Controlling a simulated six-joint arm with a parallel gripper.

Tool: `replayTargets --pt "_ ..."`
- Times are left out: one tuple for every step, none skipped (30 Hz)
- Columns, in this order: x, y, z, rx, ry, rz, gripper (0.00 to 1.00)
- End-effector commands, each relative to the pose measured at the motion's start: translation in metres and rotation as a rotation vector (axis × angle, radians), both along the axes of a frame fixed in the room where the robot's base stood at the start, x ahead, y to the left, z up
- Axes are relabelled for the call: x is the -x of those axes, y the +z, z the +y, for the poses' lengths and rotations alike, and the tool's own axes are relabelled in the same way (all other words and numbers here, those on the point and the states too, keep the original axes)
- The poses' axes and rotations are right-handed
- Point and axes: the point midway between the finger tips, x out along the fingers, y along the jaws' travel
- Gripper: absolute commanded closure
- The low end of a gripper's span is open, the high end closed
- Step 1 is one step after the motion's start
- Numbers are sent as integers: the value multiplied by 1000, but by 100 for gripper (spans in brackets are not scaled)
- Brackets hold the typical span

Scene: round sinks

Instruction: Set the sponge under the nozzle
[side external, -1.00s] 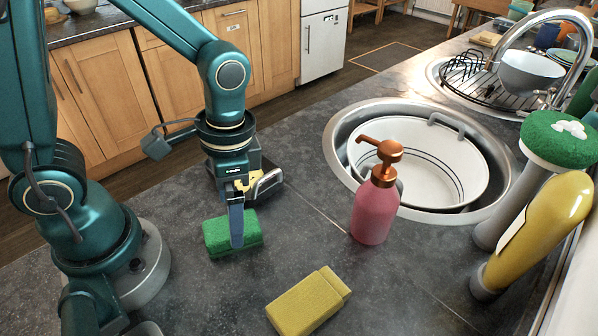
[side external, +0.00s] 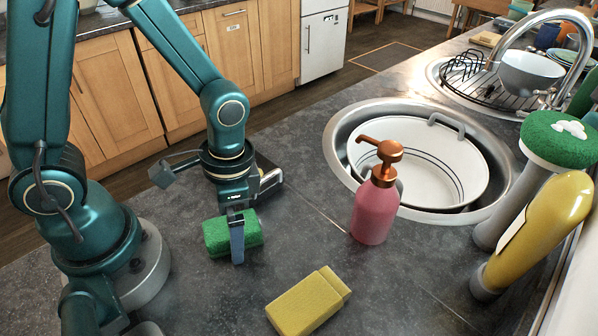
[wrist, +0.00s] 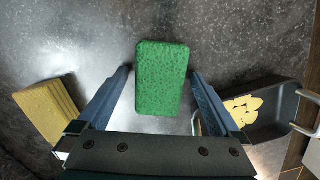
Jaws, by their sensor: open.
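The green sponge (side external: 218,236) lies flat on the dark worktop in front of my arm. In the wrist view the sponge (wrist: 161,78) sits between my two fingers, with a gap on each side. My gripper (wrist: 160,98) is open, pointing down. In the side view one finger stands at the near side of the sponge; the other is hidden. A pink soap dispenser (side external: 374,212) stands upright to the right of the sponge.
A yellow block (side external: 308,302) lies in front of the dispenser; it shows left in the wrist view (wrist: 45,112). A dark tray with yellow pieces (wrist: 270,115) is close to my right finger. A round sink (side external: 340,160) holding a white basin is behind the dispenser.

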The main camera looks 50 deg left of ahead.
Motion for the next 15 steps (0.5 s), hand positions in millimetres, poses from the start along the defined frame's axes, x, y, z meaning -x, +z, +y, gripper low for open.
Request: replayTargets --pt "0 -1 0 0 0 1 0" --pt "0 -1 0 -1 0 2 0" --pt "0 -2 0 -1 0 2 0" --pt "0 -2 0 -1 0 2 0" --pt "0 -2 0 -1 0 2 4" --pt "0 -2 0 0 0 1 19" --pt "0 -2 0 0 0 1 31" --pt "0 -2 0 0 0 1 42" --pt "0 -2 0 0 0 1 57" --pt "0 -2 0 0 0 1 69" --pt "0 -2 0 0 0 1 80" --pt "0 -2 0 0 0 1 92" --pt "0 -2 0 0 0 1 92" --pt "0 -2 0 0 0 1 92" --pt "0 -2 0 0 0 1 92"
